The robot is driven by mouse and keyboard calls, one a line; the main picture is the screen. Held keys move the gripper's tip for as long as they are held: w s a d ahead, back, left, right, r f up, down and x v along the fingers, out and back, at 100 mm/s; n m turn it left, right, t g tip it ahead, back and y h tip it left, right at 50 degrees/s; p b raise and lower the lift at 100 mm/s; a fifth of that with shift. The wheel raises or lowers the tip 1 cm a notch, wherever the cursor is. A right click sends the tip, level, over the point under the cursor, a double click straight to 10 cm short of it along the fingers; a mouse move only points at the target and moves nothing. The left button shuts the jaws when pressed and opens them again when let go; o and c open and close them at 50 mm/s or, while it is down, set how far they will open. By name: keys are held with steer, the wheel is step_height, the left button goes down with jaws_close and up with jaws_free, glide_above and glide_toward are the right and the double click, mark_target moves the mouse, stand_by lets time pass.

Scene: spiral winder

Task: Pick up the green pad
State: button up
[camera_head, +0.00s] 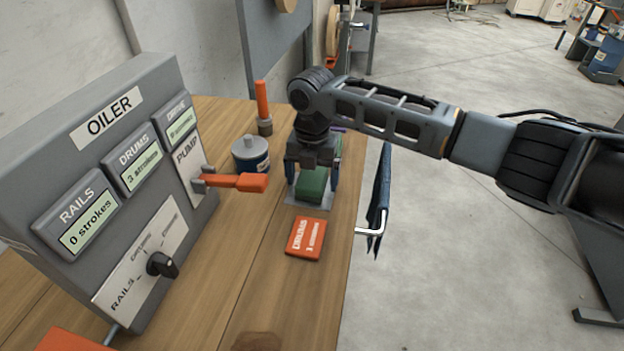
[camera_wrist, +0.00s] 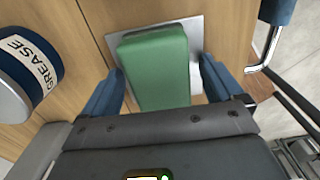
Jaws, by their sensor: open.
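The green pad (camera_head: 312,184) is a small block on a grey metal plate (camera_head: 322,204) near the right edge of the wooden table. My gripper (camera_head: 312,172) is over it, pointing down, with its blue fingers on either side of the pad. In the wrist view the green pad (camera_wrist: 156,68) lies between the two open fingers of my gripper (camera_wrist: 162,88), with a small gap showing at its upper right. I cannot tell whether either finger touches it. The pad's far end and the metal plate (camera_wrist: 196,30) are visible beyond the fingers.
A grease tin (camera_head: 251,154) stands left of my gripper, with an orange-handled tool (camera_head: 263,108) behind it. The oiler box (camera_head: 110,190) with its orange pump lever (camera_head: 240,182) is at left. An orange card (camera_head: 306,238) lies in front. A dark cloth (camera_head: 380,195) hangs at the table's right edge.

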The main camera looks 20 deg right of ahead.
mark_target(317, 173)
steer(key=c, duration=1)
steer(key=shift+c, duration=0.2)
steer(key=shift+r, duration=0.1)
steer(key=shift+r, duration=0.4)
steer(key=r, duration=0.1)
steer(key=d+r+b, duration=0.1)
steer(key=r, duration=0.1)
steer(key=shift+d+r, duration=0.1)
steer(key=shift+r, duration=0.2)
steer(key=d+r, duration=0.2)
steer(key=d, duration=0.1)
steer(key=d+r+b, duration=0.1)
steer(key=d+r, duration=0.1)
steer(key=d, duration=0.2)
steer(key=d+r+b, duration=0.1)
steer(key=d+r, duration=0.1)
steer(key=d, duration=0.1)
steer(key=shift+s+d+r, duration=0.2)
steer(key=shift+s+r, duration=0.05)
steer(key=shift+s, duration=0.05)
